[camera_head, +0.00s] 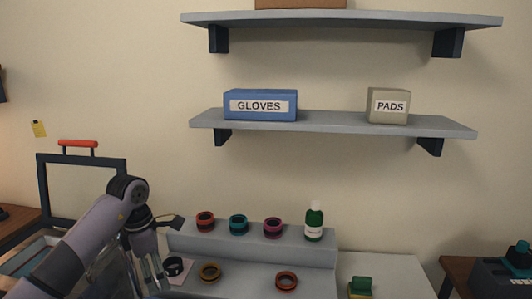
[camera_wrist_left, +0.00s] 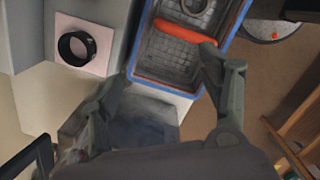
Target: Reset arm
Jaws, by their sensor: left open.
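My left arm comes in from the left in the head view, and its left gripper (camera_head: 165,252) hangs beside the left end of the grey stepped stand. In the left wrist view the left gripper (camera_wrist_left: 160,68) has its two fingers spread wide with nothing between them. A black ring (camera_wrist_left: 77,48) lies on a pink pad (camera_wrist_left: 64,25), left of the fingers; the ring also shows in the head view (camera_head: 174,266). A blue-rimmed tray (camera_wrist_left: 133,70) with a red bar (camera_wrist_left: 183,33) lies beyond the fingertips. My right gripper is not in view.
The stepped stand (camera_head: 322,257) carries several coloured rings and a green bottle (camera_head: 314,222). A dark frame with a red handle (camera_head: 80,144) stands at the left. Shelves hold a GLOVES box (camera_head: 260,105) and a PADS box (camera_head: 388,106). The wall space between stand and shelves is clear.

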